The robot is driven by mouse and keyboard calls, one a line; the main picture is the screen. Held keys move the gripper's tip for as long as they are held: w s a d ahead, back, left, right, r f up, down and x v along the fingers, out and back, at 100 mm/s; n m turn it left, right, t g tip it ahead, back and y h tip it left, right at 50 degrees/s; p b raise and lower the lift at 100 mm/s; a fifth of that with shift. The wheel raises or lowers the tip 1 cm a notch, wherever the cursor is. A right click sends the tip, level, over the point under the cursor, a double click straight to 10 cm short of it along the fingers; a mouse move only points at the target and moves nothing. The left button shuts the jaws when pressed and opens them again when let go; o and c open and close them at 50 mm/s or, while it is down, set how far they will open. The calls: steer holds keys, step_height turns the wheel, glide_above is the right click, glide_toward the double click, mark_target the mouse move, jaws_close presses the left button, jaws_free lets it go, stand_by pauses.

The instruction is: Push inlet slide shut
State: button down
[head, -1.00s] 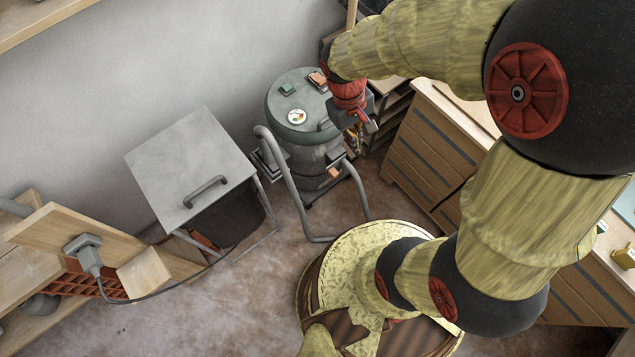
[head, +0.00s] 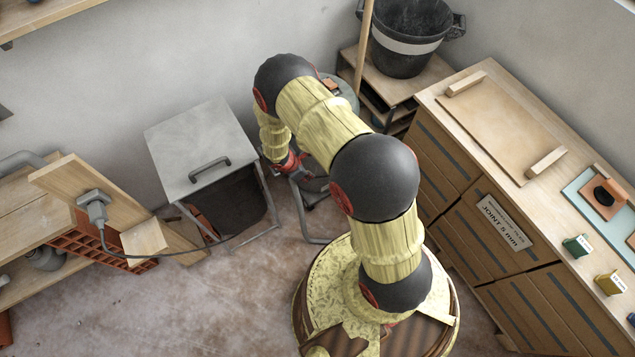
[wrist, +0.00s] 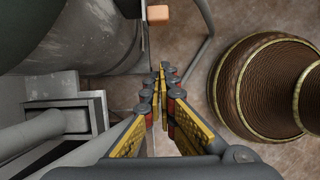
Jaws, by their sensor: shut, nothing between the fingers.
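The grey drum-shaped machine (head: 346,92) stands against the wall, mostly hidden behind my arm in the head view. In the wrist view its curved grey side (wrist: 85,35) fills the upper left. A square grey inlet box with a pipe (wrist: 80,118) sits at the left there, and an orange block (wrist: 158,14) shows at the top. I cannot tell which part is the slide or how far it stands open. My gripper (wrist: 160,75) is shut and empty, beside the inlet box and apart from the orange block. In the head view my gripper (head: 290,163) is low, left of the machine.
A grey-topped cabinet (head: 200,145) with a handle stands just left of my gripper. A bent grey tube frame (head: 301,215) rises from the floor. A wooden workbench (head: 470,200) is at the right, a black bucket (head: 405,50) at the back. A cable runs from a plug (head: 94,205).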

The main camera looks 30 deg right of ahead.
steer(key=d+f+b, duration=0.4)
steer(key=d+f, duration=0.3)
steer(key=f, duration=0.2)
steer(key=shift+d+f+b, duration=0.2)
steer(key=shift+d+b, duration=0.15)
steer(key=shift+b, duration=0.05)
